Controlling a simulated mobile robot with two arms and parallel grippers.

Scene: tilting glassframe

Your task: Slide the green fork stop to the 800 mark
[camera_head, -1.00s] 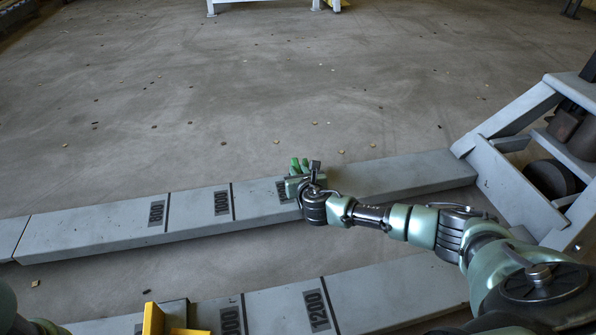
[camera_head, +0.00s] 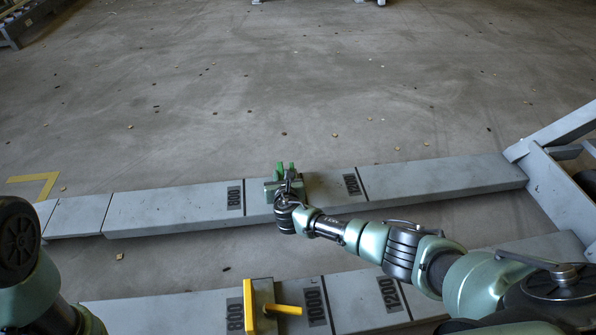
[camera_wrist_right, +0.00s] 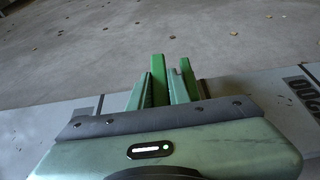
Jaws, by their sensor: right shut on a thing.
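The green fork stop (camera_head: 279,169) sits on the far grey fork beam (camera_head: 170,210), between its 800 mark (camera_head: 235,197) and its 1200 mark (camera_head: 352,184). It is nearer the 800 mark, with a short gap of bare beam between. The 1000 label is hidden behind the stop and gripper. My right gripper (camera_head: 287,187) is shut on the stop's upright green part, which also shows between the fingers in the right wrist view (camera_wrist_right: 158,68). My left gripper is not in view; only part of my left arm shows at the left edge.
A near fork beam (camera_head: 165,312) runs parallel, carrying a yellow stop (camera_head: 262,303) between its 800 and 1000 marks. A grey frame (camera_head: 565,195) stands at the right where the far beam ends. The floor beyond the far beam is open, with small scattered debris.

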